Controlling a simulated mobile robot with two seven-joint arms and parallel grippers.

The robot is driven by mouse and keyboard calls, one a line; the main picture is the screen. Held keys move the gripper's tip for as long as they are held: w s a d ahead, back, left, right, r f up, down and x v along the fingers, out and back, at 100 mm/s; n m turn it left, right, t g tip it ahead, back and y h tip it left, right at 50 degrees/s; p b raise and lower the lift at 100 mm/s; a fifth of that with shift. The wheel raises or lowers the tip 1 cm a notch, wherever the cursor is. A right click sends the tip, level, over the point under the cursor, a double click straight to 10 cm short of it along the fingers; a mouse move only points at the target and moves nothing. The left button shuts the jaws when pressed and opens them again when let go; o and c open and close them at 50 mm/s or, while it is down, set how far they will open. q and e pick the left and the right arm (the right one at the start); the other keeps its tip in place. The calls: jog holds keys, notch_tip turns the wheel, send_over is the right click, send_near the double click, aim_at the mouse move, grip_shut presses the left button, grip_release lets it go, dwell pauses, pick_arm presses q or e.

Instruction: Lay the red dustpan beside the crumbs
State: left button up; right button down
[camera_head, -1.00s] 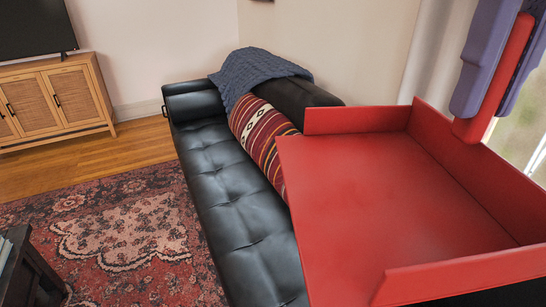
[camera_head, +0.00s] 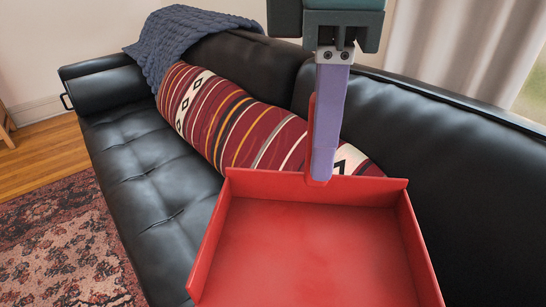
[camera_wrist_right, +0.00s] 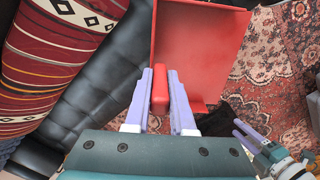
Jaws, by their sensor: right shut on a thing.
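The red dustpan (camera_head: 310,250) is held in the air in front of the black sofa, its flat pan facing up in the head view. My right gripper (camera_head: 325,165) is shut on its upright handle. In the right wrist view the red handle (camera_wrist_right: 160,88) sits between the two purple fingers, and the pan (camera_wrist_right: 195,45) extends beyond them over the rug. My left gripper (camera_wrist_right: 243,132) shows small at the lower right of the right wrist view, its fingers apart and empty. I see no crumbs in any view; the pan hides part of the sofa seat.
The black leather sofa (camera_head: 150,190) fills the middle and right. A striped bolster (camera_head: 240,125) lies along its backrest, close behind the dustpan in the picture. A blue knitted throw (camera_head: 185,40) drapes over the far corner. A patterned rug (camera_head: 60,245) covers the floor at left.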

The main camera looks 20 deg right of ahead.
jog(key=shift+s+a+f+n+b, duration=0.5)
jog(key=shift+f+n+b, duration=1.05)
jog(key=shift+f+b, duration=4.3)
jog(key=shift+s+a+f+n+b, duration=0.15)
jog(key=shift+a+f+n+b, duration=1.35)
jog(key=shift+f, duration=7.3)
jog(key=shift+s+d+f+n+b, duration=0.2)
jog(key=shift+f+n+b, duration=1.45)
jog(key=shift+f+b, duration=4.85)
jog(key=shift+s+a+f+p, duration=0.1)
jog(key=shift+s+f+p, duration=0.05)
jog(key=shift+f+p, duration=0.65)
jog(key=shift+r, duration=0.1)
jog(key=c, duration=1.2)
grip_release()
jog(key=shift+c, duration=0.2)
jog(key=o, duration=0.5)
